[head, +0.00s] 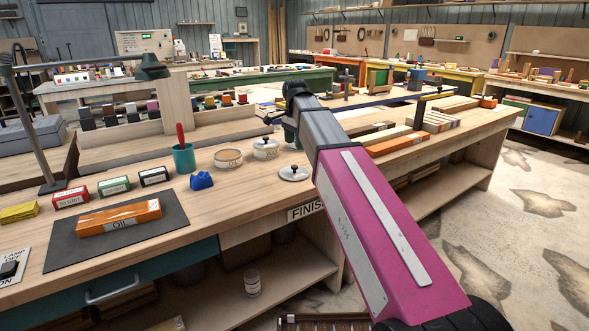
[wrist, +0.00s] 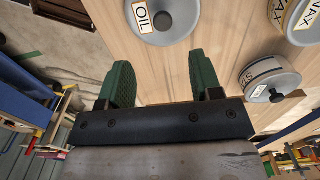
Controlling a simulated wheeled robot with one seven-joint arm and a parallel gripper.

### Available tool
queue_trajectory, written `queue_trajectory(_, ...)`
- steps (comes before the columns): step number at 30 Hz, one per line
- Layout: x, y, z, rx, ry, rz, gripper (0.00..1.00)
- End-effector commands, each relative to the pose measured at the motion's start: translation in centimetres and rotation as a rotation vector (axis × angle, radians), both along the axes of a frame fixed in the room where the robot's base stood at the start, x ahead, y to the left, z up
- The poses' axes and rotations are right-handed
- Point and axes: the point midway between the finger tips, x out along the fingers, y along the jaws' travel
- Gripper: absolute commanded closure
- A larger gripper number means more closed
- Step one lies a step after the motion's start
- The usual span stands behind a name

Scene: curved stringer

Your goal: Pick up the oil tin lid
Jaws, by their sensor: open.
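The oil tin lid (wrist: 172,24) is a grey disc with a dark knob and a white "OIL" label, at the top of the wrist view and partly cut off. In the head view a lid with a black knob (head: 294,174) lies on the bench near its front edge, left of my arm. My gripper (wrist: 163,80) has two green fingers spread apart, with bare wood between them. The lid lies beyond the fingertips, apart from them. In the head view my gripper (head: 290,135) is mostly hidden behind my arm.
Two tins, one lidded (head: 265,149) and one beside it (head: 228,158), stand behind the lid. A blue lump (head: 201,180) and a teal cup (head: 183,158) are to the left. An orange block (head: 118,217) sits on a dark mat.

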Motion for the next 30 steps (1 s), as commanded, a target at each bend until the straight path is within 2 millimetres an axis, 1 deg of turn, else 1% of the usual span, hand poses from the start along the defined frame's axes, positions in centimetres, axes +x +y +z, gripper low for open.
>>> queue_trajectory(2, -0.1, 0.1, -0.2, -0.001, 0.001, -0.003, 0.41)
queue_trajectory(5, -0.1, 0.1, -1.0, -0.001, 0.001, -0.003, 0.41)
queue_trajectory(13, -0.1, 0.0, -4.6, 0.0, 0.002, -0.003, 0.41)
queue_trajectory(20, 0.0, 0.1, -5.9, 0.0, 0.0, -0.002, 0.41)
queue_trajectory(23, 0.0, 0.1, -6.8, 0.0, 0.001, -0.002, 0.41)
queue_trajectory(30, 0.1, 0.1, -9.8, 0.0, 0.002, -0.002, 0.41)
